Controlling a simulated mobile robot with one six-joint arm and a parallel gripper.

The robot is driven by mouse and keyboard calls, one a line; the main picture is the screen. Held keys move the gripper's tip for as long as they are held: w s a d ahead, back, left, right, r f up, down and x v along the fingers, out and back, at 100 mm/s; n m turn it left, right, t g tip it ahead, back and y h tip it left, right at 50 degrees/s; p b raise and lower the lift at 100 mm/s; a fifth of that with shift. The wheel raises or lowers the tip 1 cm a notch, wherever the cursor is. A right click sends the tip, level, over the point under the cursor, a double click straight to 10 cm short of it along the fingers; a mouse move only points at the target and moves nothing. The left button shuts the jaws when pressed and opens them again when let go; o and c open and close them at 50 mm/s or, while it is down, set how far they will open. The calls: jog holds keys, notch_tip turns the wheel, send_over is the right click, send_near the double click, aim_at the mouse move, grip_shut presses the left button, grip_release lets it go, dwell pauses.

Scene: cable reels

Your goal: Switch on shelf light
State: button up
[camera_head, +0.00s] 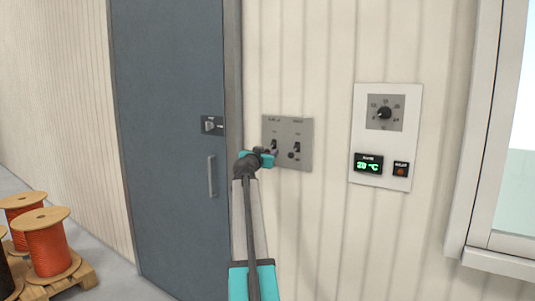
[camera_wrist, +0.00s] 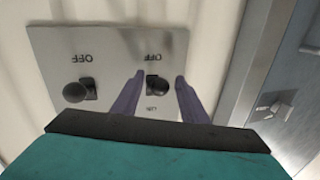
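A grey switch plate (camera_head: 305,130) with two black toggle switches is on the wall right of the door. Its labels are too small to read in the head view. In the wrist view the plate (camera_wrist: 115,45) appears upside down, with an OFF mark above each toggle. My gripper (camera_head: 269,153) is at the plate's left toggle. In the wrist view my gripper (camera_wrist: 159,77) is open, its two purple fingers on either side of one toggle (camera_wrist: 157,85); contact cannot be told. The other toggle (camera_wrist: 76,92) is outside the fingers.
A white thermostat panel (camera_head: 402,145) with a dial and a green 20 °C display is right of the plate. A blue-grey door (camera_head: 170,90) with a handle (camera_head: 212,176) is left. Orange cable reels (camera_head: 48,250) stand on a pallet at lower left. A window frame is far right.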

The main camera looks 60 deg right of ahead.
grip_shut()
